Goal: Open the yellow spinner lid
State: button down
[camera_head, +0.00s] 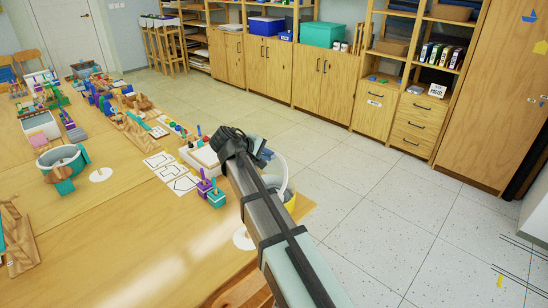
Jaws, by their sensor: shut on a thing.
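The yellow spinner (290,205) is at the right edge of the wooden table, mostly hidden behind my arm. A patch of its yellow side shows to the right of the arm. A pale curved rim (285,170), which looks like its lid, rises above it and seems tilted up; how far it is open is hard to tell. My gripper (264,153) is at the upper left of this rim and is shut on what appears to be the lid's edge. The fingertips are small and partly hidden by the wrist.
Purple and teal pegged blocks (211,193) and a white tray (203,156) stand close left of my arm. White cards (172,172), a teal tub (62,160) and several toys fill the table (130,225) further left. The floor (400,220) at right is clear.

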jog(key=s+a+r+t+h, duration=0.1)
jog(key=s+a+t+h, duration=0.3)
jog(key=s+a, duration=0.5)
jog(key=shift+t+h, duration=0.3)
dwell(0.3)
jog(key=c, duration=1.2)
grip_release()
jog(key=shift+o, duration=0.2)
jog(key=shift+r, duration=0.1)
jog(key=v, duration=1.3)
jog(key=shift+s+a, duration=0.25)
jog(key=shift+s, duration=0.05)
